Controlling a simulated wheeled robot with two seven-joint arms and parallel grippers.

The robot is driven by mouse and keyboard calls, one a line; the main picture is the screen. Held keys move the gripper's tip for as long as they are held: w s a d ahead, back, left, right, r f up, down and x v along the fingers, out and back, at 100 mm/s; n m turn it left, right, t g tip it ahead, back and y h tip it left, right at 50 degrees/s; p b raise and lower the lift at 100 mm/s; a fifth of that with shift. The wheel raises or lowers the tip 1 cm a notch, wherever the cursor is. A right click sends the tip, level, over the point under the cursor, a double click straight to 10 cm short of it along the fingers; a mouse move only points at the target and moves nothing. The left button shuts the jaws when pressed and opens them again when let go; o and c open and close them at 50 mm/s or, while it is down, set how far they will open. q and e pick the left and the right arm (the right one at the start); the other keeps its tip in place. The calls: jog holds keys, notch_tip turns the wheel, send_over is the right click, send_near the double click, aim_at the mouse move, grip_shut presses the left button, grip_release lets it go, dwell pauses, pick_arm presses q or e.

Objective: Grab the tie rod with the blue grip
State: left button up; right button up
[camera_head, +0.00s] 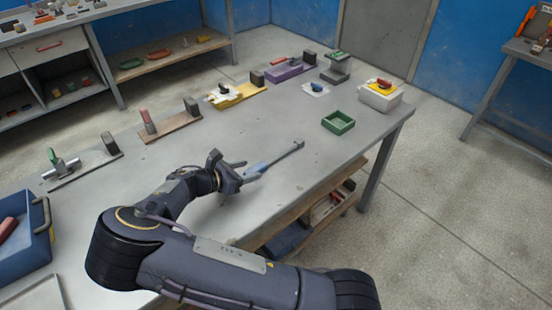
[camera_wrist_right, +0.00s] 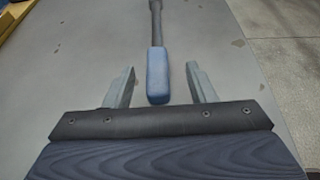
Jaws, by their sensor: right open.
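The tie rod lies on the grey table, with a blue grip (camera_head: 254,171) at its near end and a grey shaft (camera_head: 281,156) running up and to the right. In the right wrist view the blue grip (camera_wrist_right: 158,76) lies between the two fingers, with the dark shaft (camera_wrist_right: 155,25) pointing away. My right gripper (camera_head: 244,170) is open at the grip end. In the wrist view its fingertips (camera_wrist_right: 160,70) stand apart on both sides of the grip, with gaps showing. My left gripper is not in view.
A green open box (camera_head: 338,122) and a white box (camera_head: 380,96) stand on the right part of the table (camera_head: 330,180). Several fixtures line the far edge, among them a purple one (camera_head: 288,71). A blue bin (camera_head: 25,245) is at the left. The table around the rod is clear.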

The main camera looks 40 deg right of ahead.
aim_at(256, 167)
jog(key=shift+d+f, duration=0.2)
jog(key=shift+d, duration=0.2)
jog(key=x, duration=0.5)
jog(key=shift+w+f+p, duration=0.15)
jog(key=shift+w+p, duration=0.1)
jog(key=shift+p, duration=0.05)
jog(key=shift+c, duration=0.4)
grip_shut()
